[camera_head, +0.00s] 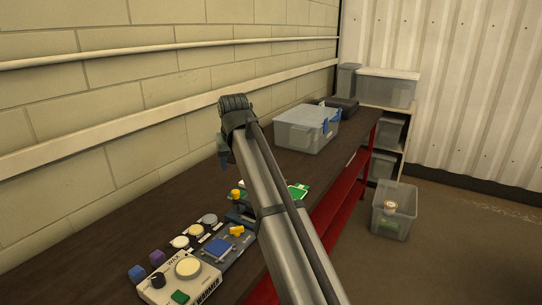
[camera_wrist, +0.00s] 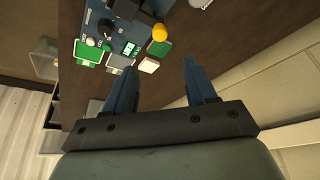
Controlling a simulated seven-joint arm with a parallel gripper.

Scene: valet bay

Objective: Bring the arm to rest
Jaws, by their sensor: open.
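My arm reaches up from the lower right over the dark bench (camera_head: 130,228) in the head view. Its far end bends down, and my gripper (camera_head: 222,152) shows there only as a small blue tip, partly hidden by the arm. In the wrist view my gripper (camera_wrist: 160,86) has its two blue fingers wide apart. A white block (camera_wrist: 148,65) and a green block (camera_wrist: 158,48) appear close to the left finger; I cannot tell the height gap.
A wax warmer (camera_head: 180,280) and several small pots and blocks crowd the bench's near end. A grey lidded bin (camera_head: 306,128) stands farther along. Another bin (camera_head: 394,212) is on the floor. The block wall borders the bench.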

